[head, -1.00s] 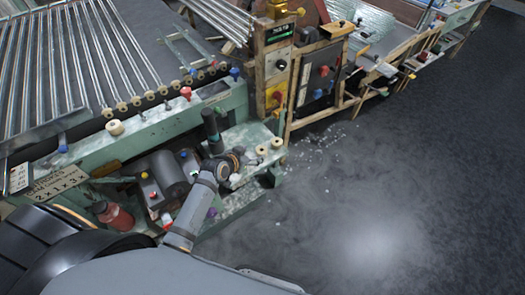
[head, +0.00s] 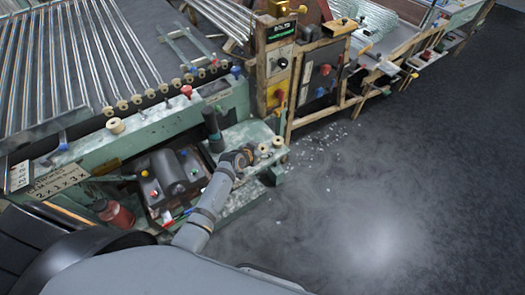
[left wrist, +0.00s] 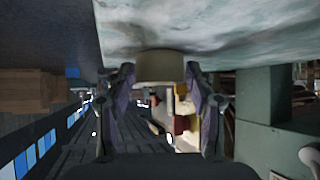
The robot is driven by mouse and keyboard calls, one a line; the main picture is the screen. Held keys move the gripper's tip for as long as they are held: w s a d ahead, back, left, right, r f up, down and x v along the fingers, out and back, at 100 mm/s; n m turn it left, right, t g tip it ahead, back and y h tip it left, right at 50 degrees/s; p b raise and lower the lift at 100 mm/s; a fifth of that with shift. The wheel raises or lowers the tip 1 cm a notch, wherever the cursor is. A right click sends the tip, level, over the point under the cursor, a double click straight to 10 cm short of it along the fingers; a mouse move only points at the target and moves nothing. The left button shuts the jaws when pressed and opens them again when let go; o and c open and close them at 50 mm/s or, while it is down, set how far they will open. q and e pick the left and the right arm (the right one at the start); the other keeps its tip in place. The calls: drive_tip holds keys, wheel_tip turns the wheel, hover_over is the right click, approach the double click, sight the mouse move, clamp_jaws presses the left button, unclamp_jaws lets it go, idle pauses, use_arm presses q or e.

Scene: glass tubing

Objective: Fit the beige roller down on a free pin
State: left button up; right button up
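Two beige rollers stand on the pale green shelf (head: 240,195), the nearer one (head: 264,149) and another (head: 277,142) close to its right. My left gripper (head: 252,155) is low over the shelf, just left of the nearer roller. In the left wrist view a beige roller (left wrist: 160,66) sits centred between the tips of my left gripper (left wrist: 160,75). The fingers are apart, with a narrow gap seeming to show on each side. A row of beige rollers (head: 136,99) lines the tube bed's edge. I cannot make out a free pin. My right gripper is not in view.
A dark upright cylinder (head: 212,130) stands left of my gripper. A wooden-framed control cabinet (head: 278,70) rises behind the shelf. Open floor lies right.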

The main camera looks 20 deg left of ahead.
use_arm(q)
drive_tip(key=c, duration=0.7)
drive_tip(key=shift+c, duration=0.4)
drive_tip(key=shift+r, duration=0.25)
wheel_tip(320, 180, up, 3)
drive_tip(key=shift+w+f+p, duration=0.1)
drive_tip(key=shift+f+p, duration=0.1)
drive_tip(key=shift+p, duration=0.15)
drive_tip(key=v, duration=1.7)
drive_tip(key=shift+s+f, duration=0.2)
drive_tip(key=shift+s, duration=0.1)
drive_tip(key=shift+a, duration=0.1)
